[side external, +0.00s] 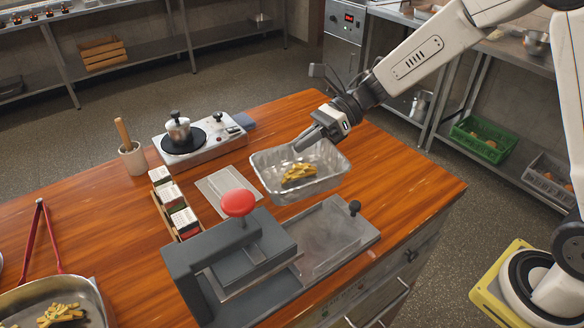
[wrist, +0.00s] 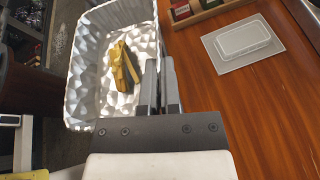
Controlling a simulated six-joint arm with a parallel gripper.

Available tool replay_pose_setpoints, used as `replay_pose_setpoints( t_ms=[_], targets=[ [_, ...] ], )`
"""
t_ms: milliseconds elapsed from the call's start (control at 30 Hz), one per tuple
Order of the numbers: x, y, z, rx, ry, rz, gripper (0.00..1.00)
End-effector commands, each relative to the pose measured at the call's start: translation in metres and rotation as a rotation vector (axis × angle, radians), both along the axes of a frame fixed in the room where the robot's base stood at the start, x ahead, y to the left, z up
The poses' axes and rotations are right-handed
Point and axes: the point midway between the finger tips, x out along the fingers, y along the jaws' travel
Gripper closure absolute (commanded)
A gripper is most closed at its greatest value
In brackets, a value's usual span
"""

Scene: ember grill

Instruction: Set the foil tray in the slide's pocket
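The foil tray (side external: 270,180) is silver and crinkled, with a pile of yellow-brown food (side external: 299,173) inside. My gripper (side external: 306,141) is shut on the tray's rim and appears to hold it above the table, just behind the slide. In the wrist view the fingers (wrist: 160,78) pinch the right wall of the tray (wrist: 88,75). The slide (side external: 335,238) is a grey metal plate with a recessed pocket and a black knob (side external: 354,207) at its far corner. It extends from a dark press (side external: 235,262) with a red knob (side external: 238,203). The tray is outside the pocket, which looks empty.
A pale lid-like sheet (side external: 222,190) lies left of the tray, near a wooden rack of small boxes (side external: 175,205). A hot plate (side external: 200,140) with a small pot stands at the back. A pan (side external: 45,305) sits front left. The wooden table's right side is clear.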

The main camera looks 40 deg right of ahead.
Motion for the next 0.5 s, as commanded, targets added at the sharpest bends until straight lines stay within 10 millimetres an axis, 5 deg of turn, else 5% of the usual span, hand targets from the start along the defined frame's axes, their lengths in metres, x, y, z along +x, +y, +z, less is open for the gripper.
replay_pose_setpoints(
  t_ms=[300, 500],
  targets=[
    [-0.032, -0.011, -0.011, 0.000, 0.001, 0.181, 1.00],
    [-0.031, -0.011, -0.034, 0.001, 0.002, 0.179, 1.00]
  ],
)
